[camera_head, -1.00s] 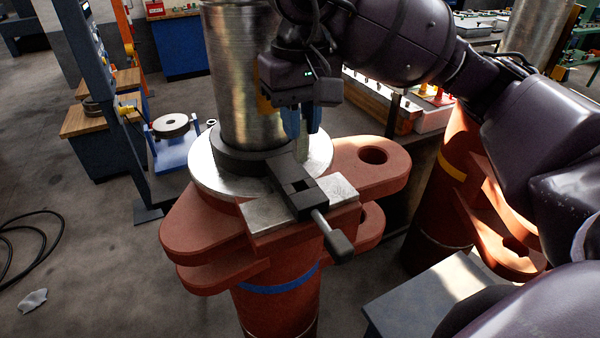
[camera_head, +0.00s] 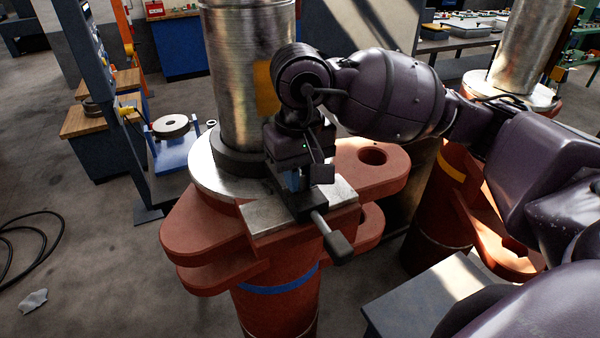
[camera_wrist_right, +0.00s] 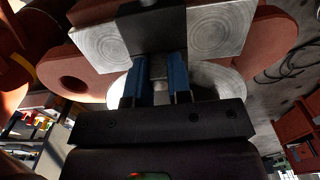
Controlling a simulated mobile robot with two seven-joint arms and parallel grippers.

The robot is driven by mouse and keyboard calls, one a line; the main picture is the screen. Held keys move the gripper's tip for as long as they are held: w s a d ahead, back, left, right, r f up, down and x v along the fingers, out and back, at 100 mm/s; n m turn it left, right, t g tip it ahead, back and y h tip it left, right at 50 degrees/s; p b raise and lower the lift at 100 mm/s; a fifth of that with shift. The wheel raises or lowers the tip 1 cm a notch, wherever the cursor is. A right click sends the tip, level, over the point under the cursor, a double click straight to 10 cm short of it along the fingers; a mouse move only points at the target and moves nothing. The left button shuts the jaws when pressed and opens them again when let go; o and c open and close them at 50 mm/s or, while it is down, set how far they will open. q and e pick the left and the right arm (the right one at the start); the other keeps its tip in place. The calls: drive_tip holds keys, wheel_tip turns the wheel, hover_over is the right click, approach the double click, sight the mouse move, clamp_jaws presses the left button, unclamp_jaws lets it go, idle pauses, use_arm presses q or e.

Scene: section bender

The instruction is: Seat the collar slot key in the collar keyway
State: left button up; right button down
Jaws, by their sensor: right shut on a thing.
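My right gripper (camera_head: 294,182) points down over the black slotted bar (camera_head: 318,214) on the red bender, in front of the metal column. Its blue fingers also show in the right wrist view (camera_wrist_right: 157,78), shut on a small grey piece (camera_wrist_right: 158,68) that I take to be the collar slot key. In the head view the fingers and wrist hide the key and the square opening in the bar, which I take to be the keyway. I cannot tell whether the key is inside it. The black bar also shows in the wrist view (camera_wrist_right: 152,28). My left gripper is out of view.
The column (camera_head: 240,90) stands in a dark collar (camera_head: 228,160) on a round metal plate (camera_head: 204,176), close to my gripper. A black handle (camera_head: 338,245) sticks out at the front. Red lugs (camera_head: 200,225) flank the bar. A second red post (camera_head: 440,215) stands right.

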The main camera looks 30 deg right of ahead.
drive_tip(key=shift+f, duration=0.15)
drive_tip(key=c, duration=1.1)
unclamp_jaws()
drive_tip(key=shift+o, duration=0.2)
wheel_tip(320, 180, up, 12)
drive_tip(key=shift+r+b, duration=0.2)
drive_tip(key=shift+b, duration=0.15)
drive_tip(key=shift+f, duration=0.1)
